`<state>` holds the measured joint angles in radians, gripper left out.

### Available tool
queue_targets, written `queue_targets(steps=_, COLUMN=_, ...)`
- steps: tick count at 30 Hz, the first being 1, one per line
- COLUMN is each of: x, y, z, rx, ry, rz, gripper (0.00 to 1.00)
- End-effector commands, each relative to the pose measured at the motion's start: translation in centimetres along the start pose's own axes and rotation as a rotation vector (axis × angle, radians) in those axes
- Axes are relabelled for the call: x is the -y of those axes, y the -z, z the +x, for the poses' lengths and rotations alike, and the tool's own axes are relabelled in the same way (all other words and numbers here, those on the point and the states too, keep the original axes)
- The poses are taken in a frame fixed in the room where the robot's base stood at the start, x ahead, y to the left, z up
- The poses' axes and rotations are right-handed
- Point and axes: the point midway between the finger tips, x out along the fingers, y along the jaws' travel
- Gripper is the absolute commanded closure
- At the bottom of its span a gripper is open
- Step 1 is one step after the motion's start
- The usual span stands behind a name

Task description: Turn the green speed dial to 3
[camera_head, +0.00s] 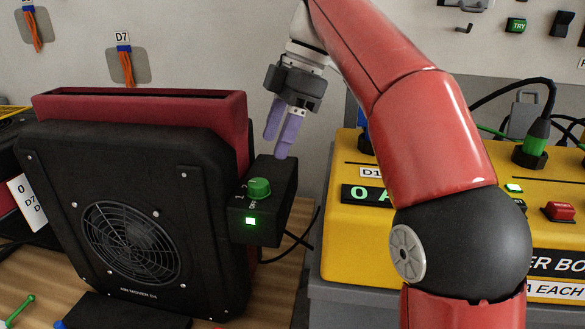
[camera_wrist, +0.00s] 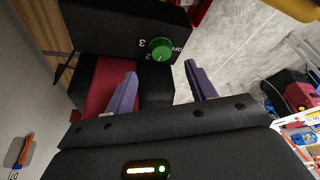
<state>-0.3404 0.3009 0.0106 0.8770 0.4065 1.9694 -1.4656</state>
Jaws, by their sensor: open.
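A green light (camera_head: 251,221) is lit on the box's front. In the wrist view the dial (camera_wrist: 162,49) has the marks 2, 3 and OFF around it; I cannot tell for sure which mark it points to. My gripper (camera_head: 275,147), with two purple fingers, is open and empty above and behind the dial. In the wrist view my gripper (camera_wrist: 160,70) has its fingertips on either side of the dial's line, apart from it.
A yellow power box (camera_head: 350,225) with black cables, a green plug (camera_head: 537,137) and a red switch (camera_head: 558,211) stands to the right. Orange-cabled hooks (camera_head: 127,65) hang on the wall behind. The air mover stands on a wooden surface (camera_head: 270,290).

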Motion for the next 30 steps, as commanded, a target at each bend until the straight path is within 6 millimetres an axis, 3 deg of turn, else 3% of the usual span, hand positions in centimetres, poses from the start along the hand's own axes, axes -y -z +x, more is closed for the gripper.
queue_targets(steps=5, x=0.0, y=0.6, z=0.9, rx=-0.016, ry=0.030, rz=-0.108, gripper=0.45)
queue_targets(steps=18, x=0.2, y=0.6, z=7.2, rx=-0.014, ry=0.029, rz=-0.106, gripper=0.45)
queue_targets(steps=30, x=0.2, y=0.6, z=8.0, rx=-0.014, ry=0.026, rz=-0.104, gripper=0.45)
